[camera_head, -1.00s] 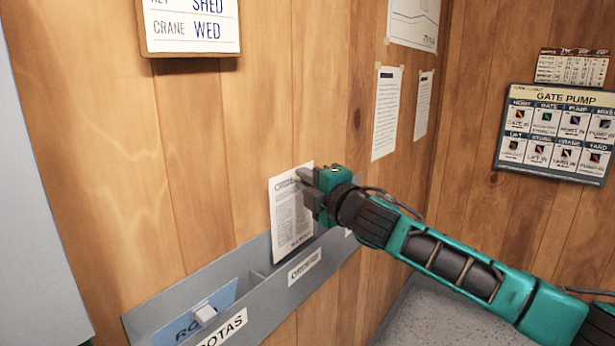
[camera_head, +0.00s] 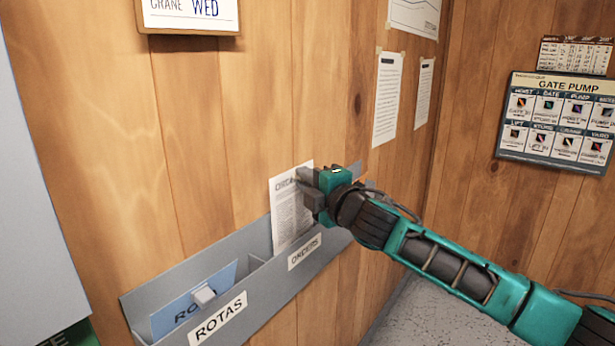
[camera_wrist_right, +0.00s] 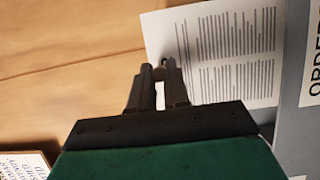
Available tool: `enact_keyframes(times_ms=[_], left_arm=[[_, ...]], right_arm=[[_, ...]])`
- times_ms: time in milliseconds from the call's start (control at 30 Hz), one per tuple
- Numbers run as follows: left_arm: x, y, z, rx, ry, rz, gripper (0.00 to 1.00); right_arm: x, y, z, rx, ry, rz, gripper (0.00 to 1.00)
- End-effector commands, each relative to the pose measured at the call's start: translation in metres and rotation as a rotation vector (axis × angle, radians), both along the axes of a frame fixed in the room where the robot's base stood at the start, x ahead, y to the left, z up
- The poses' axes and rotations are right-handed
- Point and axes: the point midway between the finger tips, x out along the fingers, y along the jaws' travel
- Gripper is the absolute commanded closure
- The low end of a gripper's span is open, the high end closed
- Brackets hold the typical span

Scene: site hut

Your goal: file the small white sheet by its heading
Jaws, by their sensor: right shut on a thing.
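The small white sheet (camera_head: 291,212) stands upright at the wall rack, with its lower end inside the pocket labelled ORDERS (camera_head: 304,252). The start of its heading shows as "ORD"; my gripper covers the rest. My right gripper (camera_head: 308,182) is shut on the sheet's upper right edge. In the right wrist view the sheet (camera_wrist_right: 228,50) lies under the closed fingers (camera_wrist_right: 165,75), its printed lines showing. My left gripper is not in view.
The grey wall rack (camera_head: 165,285) also has a ROTAS pocket (camera_head: 218,318) at the left, holding a blue card (camera_head: 185,308). A divider separates the pockets. Papers (camera_head: 388,100) and a GATE PUMP board (camera_head: 560,122) hang further right.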

Motion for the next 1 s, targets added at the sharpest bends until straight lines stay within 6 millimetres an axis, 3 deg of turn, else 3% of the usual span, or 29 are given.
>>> enact_keyframes(times_ms=[367,800,1000], left_arm=[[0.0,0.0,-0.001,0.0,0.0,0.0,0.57],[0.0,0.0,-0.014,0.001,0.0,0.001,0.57],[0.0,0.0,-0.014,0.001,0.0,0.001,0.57]], right_arm=[[0.0,0.0,-0.002,0.001,-0.001,0.0,1.0],[0.0,0.001,-0.028,0.001,-0.001,0.001,1.0],[0.0,0.0,-0.03,0.0,-0.001,0.001,1.0]])
